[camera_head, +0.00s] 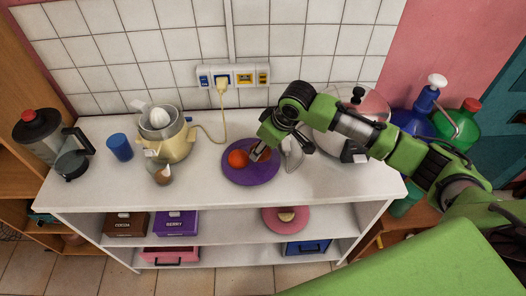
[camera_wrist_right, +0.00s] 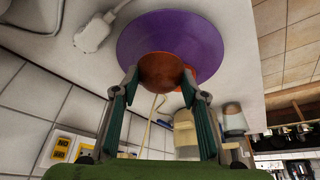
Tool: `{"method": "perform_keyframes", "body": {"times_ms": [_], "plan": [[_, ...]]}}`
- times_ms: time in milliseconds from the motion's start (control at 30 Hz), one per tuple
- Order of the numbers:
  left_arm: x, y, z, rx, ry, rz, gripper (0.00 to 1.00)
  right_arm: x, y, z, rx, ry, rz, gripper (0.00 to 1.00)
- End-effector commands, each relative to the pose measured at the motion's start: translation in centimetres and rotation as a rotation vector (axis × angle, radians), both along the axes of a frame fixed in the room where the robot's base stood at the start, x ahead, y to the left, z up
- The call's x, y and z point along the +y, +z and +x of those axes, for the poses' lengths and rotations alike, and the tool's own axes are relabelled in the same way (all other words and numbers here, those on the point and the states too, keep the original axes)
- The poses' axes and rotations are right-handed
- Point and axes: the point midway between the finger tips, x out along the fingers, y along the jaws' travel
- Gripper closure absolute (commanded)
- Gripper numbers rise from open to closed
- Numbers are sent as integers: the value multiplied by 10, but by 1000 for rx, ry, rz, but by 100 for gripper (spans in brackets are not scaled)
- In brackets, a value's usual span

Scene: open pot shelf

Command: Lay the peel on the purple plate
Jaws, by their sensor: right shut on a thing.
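The purple plate (camera_head: 248,178) lies on the white top of the shelf unit, and it also shows in the wrist view (camera_wrist_right: 135,42). A round orange piece (camera_head: 237,159) rests on its left part. My right gripper (camera_head: 259,152) reaches down over the plate from the right. Its fingers (camera_wrist_right: 160,85) are shut on a brownish-orange round piece, which looks like the peel (camera_wrist_right: 161,70). The peel is over the plate; I cannot tell whether it touches it. A second orange piece (camera_wrist_right: 188,74) shows partly behind it. My left gripper is not in view.
A cream juicer (camera_head: 176,148), a small glass (camera_head: 161,175) and a blue cup (camera_head: 120,147) stand left of the plate. A lidded pot (camera_head: 335,145) stands to the right. A yellow plug and cord (camera_head: 222,95) hang from the wall sockets behind. The counter's front is clear.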

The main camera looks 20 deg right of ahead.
Motion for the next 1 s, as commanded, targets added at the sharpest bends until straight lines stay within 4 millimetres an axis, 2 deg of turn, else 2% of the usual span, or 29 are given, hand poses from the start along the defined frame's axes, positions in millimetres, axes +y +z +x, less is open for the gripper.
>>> {"method": "perform_keyframes", "body": {"times_ms": [167,233,400,767,800,833,1000], "plan": [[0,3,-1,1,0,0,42,-2,-11,9,2,-2,0,79],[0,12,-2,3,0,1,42,-2,-21,7,4,-1,-2,79],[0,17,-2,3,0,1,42,-2,-38,7,0,0,0,79],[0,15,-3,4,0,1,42,-2,-43,7,0,0,0,79],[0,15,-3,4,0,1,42,-2,-43,7,0,0,0,50],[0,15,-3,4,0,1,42,-2,-43,7,0,0,0,43],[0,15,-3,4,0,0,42,-2,-42,7,-1,0,-1,43]]}}
